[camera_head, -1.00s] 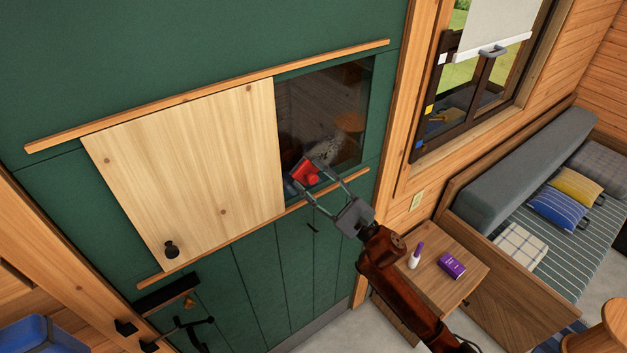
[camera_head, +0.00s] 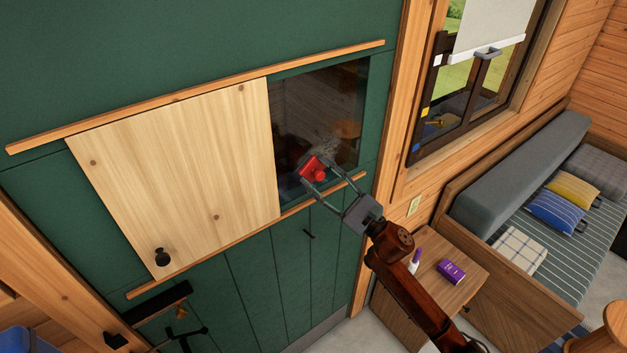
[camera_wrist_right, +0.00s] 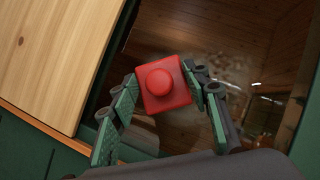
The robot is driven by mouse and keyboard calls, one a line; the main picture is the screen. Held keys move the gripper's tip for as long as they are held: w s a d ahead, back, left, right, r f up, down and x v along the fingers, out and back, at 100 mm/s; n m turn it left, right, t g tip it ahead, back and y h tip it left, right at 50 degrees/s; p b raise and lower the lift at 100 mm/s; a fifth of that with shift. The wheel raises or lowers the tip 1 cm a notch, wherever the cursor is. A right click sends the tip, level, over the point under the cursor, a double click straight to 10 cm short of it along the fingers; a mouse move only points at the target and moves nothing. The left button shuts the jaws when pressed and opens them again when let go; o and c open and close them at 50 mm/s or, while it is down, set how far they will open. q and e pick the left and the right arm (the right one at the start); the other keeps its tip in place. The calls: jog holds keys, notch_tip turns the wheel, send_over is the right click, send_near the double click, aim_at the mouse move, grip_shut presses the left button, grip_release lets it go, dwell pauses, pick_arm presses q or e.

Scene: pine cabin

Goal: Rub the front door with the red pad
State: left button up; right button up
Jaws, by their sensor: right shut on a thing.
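The front door (camera_head: 260,260) is dark green, with a dark glass pane (camera_head: 345,95) partly covered by a pale wooden sliding panel (camera_head: 185,170). My right gripper (camera_head: 314,170) is shut on the red pad (camera_head: 312,168), in front of the lower part of the pane. In the right wrist view the pad (camera_wrist_right: 166,85) is a red block with a round knob facing the camera, between the two fingers (camera_wrist_right: 162,92). A pale smudge (camera_wrist_right: 225,70) shows on the glass beside it. I cannot tell whether the pad touches the glass. My left gripper is not in view.
Wooden rails (camera_head: 210,95) run above and below the panel, which has a black knob (camera_head: 162,257). Right of the door are a window (camera_head: 470,90), a small table (camera_head: 440,285) with a purple box (camera_head: 451,271), and a cushioned bench (camera_head: 560,215).

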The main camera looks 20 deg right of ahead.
jog(key=shift+w+d+f+b, duration=0.1)
jog(key=shift+w+d+b, duration=0.2)
jog(key=shift+d+b, duration=0.35)
jog(key=shift+w+d+b, duration=0.3)
jog(key=shift+d+b, duration=0.1)
jog(key=shift+d, duration=0.3)
jog(key=shift+w+d+b, duration=0.3)
jog(key=shift+d+b, duration=0.3)
jog(key=shift+d, duration=0.25)
jog(key=shift+w+d+b, duration=0.3)
jog(key=shift+d+b, duration=0.3)
jog(key=shift+d, duration=0.2)
jog(key=shift+w+d+b, duration=0.15)
jog(key=shift+d+b, duration=0.2)
jog(key=shift+d, duration=0.25)
